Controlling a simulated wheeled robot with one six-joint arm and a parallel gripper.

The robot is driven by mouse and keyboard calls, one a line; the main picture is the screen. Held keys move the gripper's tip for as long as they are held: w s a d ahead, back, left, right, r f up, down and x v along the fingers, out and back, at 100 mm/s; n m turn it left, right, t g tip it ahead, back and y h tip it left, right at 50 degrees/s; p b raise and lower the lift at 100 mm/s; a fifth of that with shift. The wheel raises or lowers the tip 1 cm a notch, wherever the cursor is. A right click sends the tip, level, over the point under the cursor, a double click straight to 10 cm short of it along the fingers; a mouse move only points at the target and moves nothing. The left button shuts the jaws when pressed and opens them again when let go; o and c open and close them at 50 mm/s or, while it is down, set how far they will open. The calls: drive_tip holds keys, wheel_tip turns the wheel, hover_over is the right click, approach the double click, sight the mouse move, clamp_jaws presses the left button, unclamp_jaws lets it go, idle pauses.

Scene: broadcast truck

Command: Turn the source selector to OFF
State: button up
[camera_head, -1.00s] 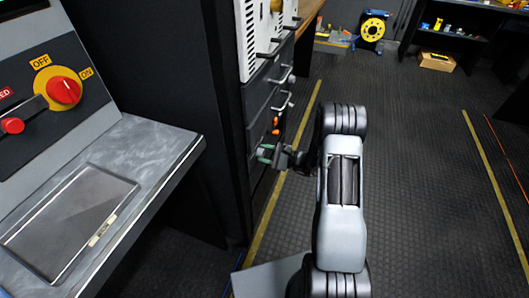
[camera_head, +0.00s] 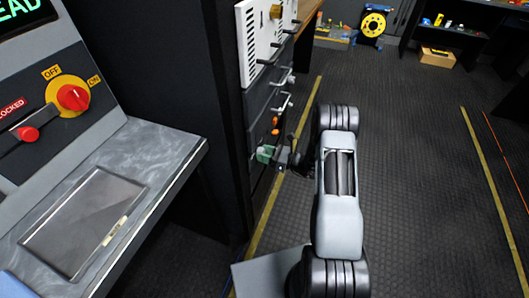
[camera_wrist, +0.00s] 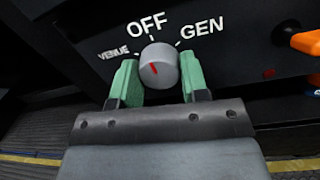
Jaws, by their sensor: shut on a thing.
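The source selector is a round grey knob (camera_wrist: 160,58) with a short red mark on its face, on a black panel in the wrist view. The labels VENUE, OFF and GEN run left to right above it. My gripper (camera_wrist: 159,70) is shut on the knob, with one green finger at each side. In the head view my gripper (camera_head: 270,154) is at the front of the dark rack; the knob is hidden there.
An orange handle (camera_wrist: 306,43) sticks out to the right of the knob. A red rotary switch (camera_head: 73,97) on a yellow disc, marked OFF and ON, is on the left console. A grey console ledge (camera_head: 150,150) juts out left. The floor (camera_head: 420,180) at right is clear.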

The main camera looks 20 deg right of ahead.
drive_tip(key=shift+m, duration=0.3)
idle(0.4)
drive_tip(key=o, duration=0.9)
drive_tip(key=p+v, duration=0.1)
drive_tip(key=v, duration=1.2)
drive_tip(key=shift+s+d, duration=0.15)
drive_tip(key=shift+d, duration=0.25)
